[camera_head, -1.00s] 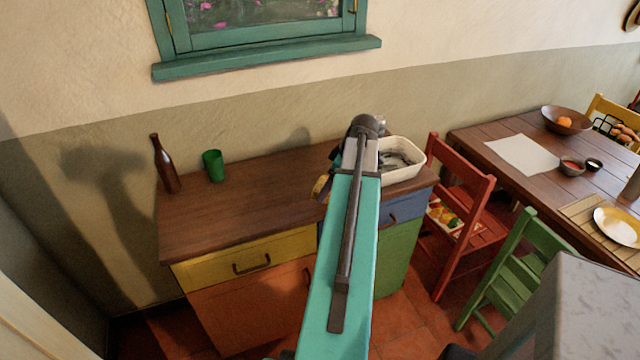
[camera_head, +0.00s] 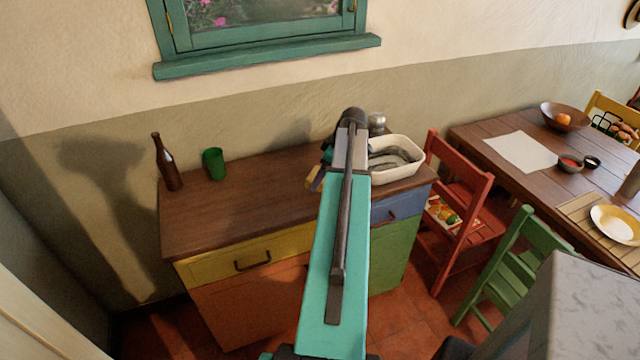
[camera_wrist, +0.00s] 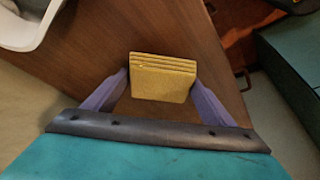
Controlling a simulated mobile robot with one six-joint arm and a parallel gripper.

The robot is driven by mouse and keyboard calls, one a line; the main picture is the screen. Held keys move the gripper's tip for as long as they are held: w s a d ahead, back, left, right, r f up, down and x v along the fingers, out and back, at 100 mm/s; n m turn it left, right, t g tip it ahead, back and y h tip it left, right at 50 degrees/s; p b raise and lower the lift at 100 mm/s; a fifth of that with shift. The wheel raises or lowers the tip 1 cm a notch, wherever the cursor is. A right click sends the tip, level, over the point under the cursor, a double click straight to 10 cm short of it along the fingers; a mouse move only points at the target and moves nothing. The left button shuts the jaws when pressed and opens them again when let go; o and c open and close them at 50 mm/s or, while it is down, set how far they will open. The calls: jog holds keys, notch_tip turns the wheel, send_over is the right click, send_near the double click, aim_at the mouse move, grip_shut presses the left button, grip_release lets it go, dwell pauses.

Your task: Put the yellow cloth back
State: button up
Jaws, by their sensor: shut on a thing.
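The yellow cloth (camera_wrist: 162,78) is a folded, layered square in the wrist view. My gripper (camera_wrist: 162,84) is shut on it, with one purple finger at each side. The cloth is held over or near the brown top of the sideboard (camera_wrist: 95,65); I cannot tell the gap beneath it. In the head view a small yellow part of the cloth (camera_head: 315,178) shows left of my arm, near the front edge of the sideboard top (camera_head: 240,200). My arm hides most of the gripper there.
A white tub (camera_head: 405,174) with grey contents stands right of my arm, by a glass jar (camera_head: 376,122). A brown bottle (camera_head: 167,162) and green cup (camera_head: 214,163) stand at the left. The top between is clear. A red chair (camera_head: 462,200) stands at right.

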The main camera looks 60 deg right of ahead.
jog(key=shift+f+p, duration=0.7)
jog(key=shift+f, duration=0.9)
jog(key=shift+f, duration=0.15)
jog(key=o, duration=0.9)
jog(key=shift+o, duration=0.2)
jog(key=shift+r, duration=0.2)
jog(key=b+v, duration=0.3)
jog(key=v, duration=0.9)
jog(key=shift+r, duration=0.1)
